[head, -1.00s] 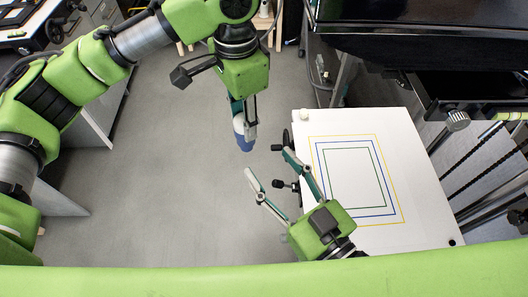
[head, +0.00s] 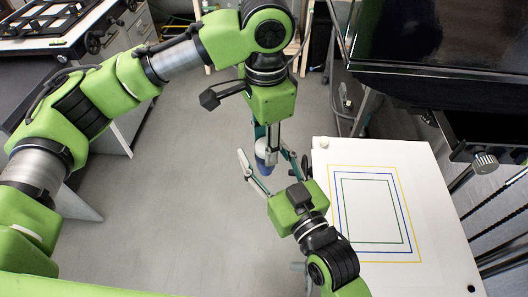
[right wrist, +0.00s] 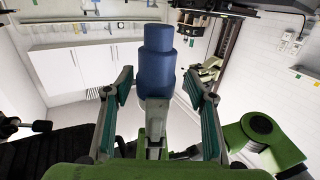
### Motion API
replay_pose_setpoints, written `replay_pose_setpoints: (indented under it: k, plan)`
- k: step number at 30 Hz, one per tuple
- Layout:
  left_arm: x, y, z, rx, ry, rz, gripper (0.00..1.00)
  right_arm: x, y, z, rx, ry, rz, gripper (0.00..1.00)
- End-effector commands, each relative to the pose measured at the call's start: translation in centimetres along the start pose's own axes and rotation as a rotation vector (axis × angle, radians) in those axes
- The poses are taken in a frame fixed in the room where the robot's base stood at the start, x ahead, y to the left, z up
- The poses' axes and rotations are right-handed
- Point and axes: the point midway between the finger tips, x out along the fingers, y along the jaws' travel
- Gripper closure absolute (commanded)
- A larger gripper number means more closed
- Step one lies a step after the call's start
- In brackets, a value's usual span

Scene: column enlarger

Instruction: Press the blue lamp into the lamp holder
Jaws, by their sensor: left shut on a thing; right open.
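The blue lamp (head: 262,168) hangs below my left gripper (head: 266,140), which is shut on it. My right gripper (head: 263,158) is open, with one finger on either side of the lamp. In the right wrist view its fingers (right wrist: 158,105) show gaps to the lamp on both sides. I cannot make out the lamp holder in either view.
The white baseboard (head: 325,215) with coloured frame lines lies to the right of the grippers. The black enlarger body (head: 430,40) overhangs at the upper right, with a knob (head: 484,162) below it. Open grey floor (head: 170,190) lies to the left.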

Motion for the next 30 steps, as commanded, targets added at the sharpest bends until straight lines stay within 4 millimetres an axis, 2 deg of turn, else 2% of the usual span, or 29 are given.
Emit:
replay_pose_setpoints:
  k: [3, 8, 9, 11, 12, 13, 24, 26, 30]
  plan:
    - [0.0, 0.0, 0.0, 0.000, 0.000, 0.000, 0.98, 0.0, 0.0, 0.0, 0.000, 0.000, 0.000, 0.49]
    - [0.0, 0.0, 0.0, 0.000, 0.002, 0.000, 0.98, 0.0, 0.0, 0.0, 0.000, 0.000, -0.001, 0.90]
    - [0.0, 0.0, -0.1, 0.000, 0.002, 0.000, 0.98, 0.0, -0.1, 0.0, 0.001, 0.001, -0.002, 0.92]
    - [0.0, 0.0, -0.1, 0.000, 0.004, 0.000, 0.98, 0.0, -0.1, 0.0, 0.001, 0.001, -0.003, 0.92]
    - [0.0, 0.0, -0.1, 0.000, 0.004, -0.001, 0.57, 0.0, -0.1, -0.1, 0.001, 0.002, -0.003, 0.92]
    - [0.0, 0.0, -0.1, 0.000, 0.004, -0.001, 0.50, 0.0, -0.1, -0.1, 0.001, 0.002, -0.002, 0.92]
    - [-0.2, 0.0, 0.0, 0.000, 0.002, 0.000, 0.48, 0.0, 0.0, -0.1, 0.000, 0.001, 0.000, 0.92]
    - [-0.6, 0.0, -0.1, 0.000, 0.002, -0.001, 0.48, 0.0, 0.0, -0.1, 0.000, 0.001, 0.000, 0.92]
    - [-2.6, -0.1, -0.1, 0.000, 0.004, -0.003, 0.48, 0.0, 0.0, -0.1, 0.000, 0.001, 0.000, 0.92]
